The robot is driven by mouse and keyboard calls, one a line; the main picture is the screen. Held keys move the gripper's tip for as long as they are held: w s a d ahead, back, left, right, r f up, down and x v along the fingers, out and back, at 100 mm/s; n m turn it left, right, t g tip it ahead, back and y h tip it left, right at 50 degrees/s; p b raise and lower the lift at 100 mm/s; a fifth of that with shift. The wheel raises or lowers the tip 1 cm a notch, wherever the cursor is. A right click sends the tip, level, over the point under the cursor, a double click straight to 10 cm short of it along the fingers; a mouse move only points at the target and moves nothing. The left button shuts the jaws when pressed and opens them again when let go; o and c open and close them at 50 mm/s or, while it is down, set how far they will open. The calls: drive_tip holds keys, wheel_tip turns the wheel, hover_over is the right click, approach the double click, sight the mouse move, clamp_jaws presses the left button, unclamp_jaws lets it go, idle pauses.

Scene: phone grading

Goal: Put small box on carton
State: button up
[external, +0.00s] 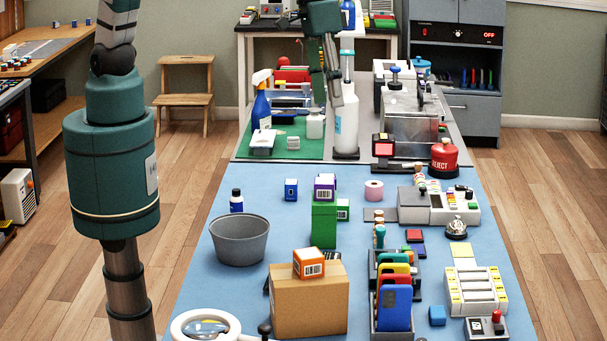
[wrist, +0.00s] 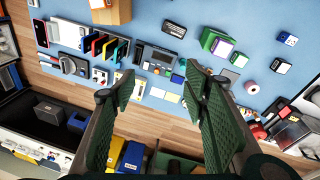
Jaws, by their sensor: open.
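A brown cardboard carton (external: 308,306) stands at the front of the blue table in the external view. A small orange box (external: 309,263) with a white barcode label rests on its top. A small purple box (external: 324,187) sits on an upright green box (external: 324,228). A small blue box (external: 291,190) and a small green box (external: 343,210) stand nearby. My gripper (external: 334,92) is high over the far end of the table, away from the carton. In the wrist view its fingers (wrist: 160,88) are spread with nothing between them.
A grey bin (external: 239,240) stands left of the carton, a magnifier lamp (external: 205,326) in front. A rack of coloured phones (external: 394,297) is close on the right. A spray bottle (external: 262,107) and a tall white bottle (external: 346,120) stand near my gripper.

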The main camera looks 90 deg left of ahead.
drive_tip(key=s+a+r+m+t, duration=0.1)
drive_tip(key=s+a+r, duration=0.3)
drive_tip(key=a, duration=0.9)
drive_tip(key=s+a+r+t, duration=0.2)
drive_tip(key=s+a+r, duration=0.15)
drive_tip(key=a, duration=0.85)
drive_tip(key=s+a+f+m+t+y, duration=0.1)
drive_tip(key=s+a+f, duration=0.3)
drive_tip(key=s+a, duration=1.1)
drive_tip(key=a+m+t, duration=0.1)
drive_tip(key=a, duration=0.2)
drive_tip(key=shift+s+a+t, duration=0.15)
drive_tip(key=shift+a+t, duration=0.15)
drive_tip(key=shift+a, duration=0.05)
